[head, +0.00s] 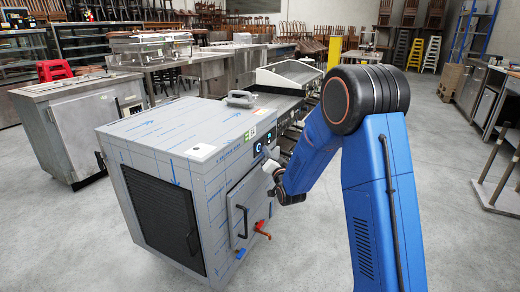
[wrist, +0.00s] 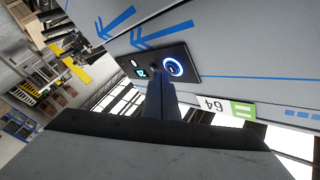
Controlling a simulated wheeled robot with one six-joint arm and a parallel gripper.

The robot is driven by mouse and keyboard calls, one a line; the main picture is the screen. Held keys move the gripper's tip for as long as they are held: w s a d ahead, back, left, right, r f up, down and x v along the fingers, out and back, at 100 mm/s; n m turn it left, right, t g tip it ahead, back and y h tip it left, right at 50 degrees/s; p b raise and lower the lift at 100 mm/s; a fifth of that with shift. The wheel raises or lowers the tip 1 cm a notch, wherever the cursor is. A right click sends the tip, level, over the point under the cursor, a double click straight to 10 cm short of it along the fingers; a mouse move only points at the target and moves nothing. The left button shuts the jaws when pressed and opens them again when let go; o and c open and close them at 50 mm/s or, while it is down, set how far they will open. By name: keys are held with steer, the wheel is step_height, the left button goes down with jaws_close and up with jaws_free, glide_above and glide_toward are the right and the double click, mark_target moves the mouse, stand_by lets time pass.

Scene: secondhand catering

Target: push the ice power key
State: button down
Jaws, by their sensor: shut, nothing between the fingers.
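The ice machine (head: 150,150) is a steel box with blue-marked film, left of centre in the head view. Its black control panel (wrist: 185,58) fills the upper middle of the wrist view. On it are a round key with a lit blue ring (wrist: 173,67) and small lit icons (wrist: 139,72) to its left. I cannot read which is the ice power key. My gripper (wrist: 160,82) is shut and empty, its fingertips at the panel, just left of and below the ringed key. Contact cannot be told. In the head view my gripper (head: 270,164) is beside the machine's front.
A door with a handle (head: 243,222) and a red valve (head: 262,229) are below the panel. A steel cabinet (head: 75,125) stands to the left.

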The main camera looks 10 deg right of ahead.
steer(key=shift+a, duration=0.1)
steer(key=shift+w+a, duration=0.25)
stand_by(0.3)
steer(key=shift+a, duration=0.1)
stand_by(0.5)
steer(key=shift+s+d, duration=0.3)
steer(key=shift+d, duration=0.15)
steer(key=shift+d, duration=0.1)
steer(key=shift+s+d, duration=0.9)
steer(key=shift+d, duration=0.3)
steer(key=shift+s+d, duration=0.85)
steer(key=shift+d, duration=0.3)
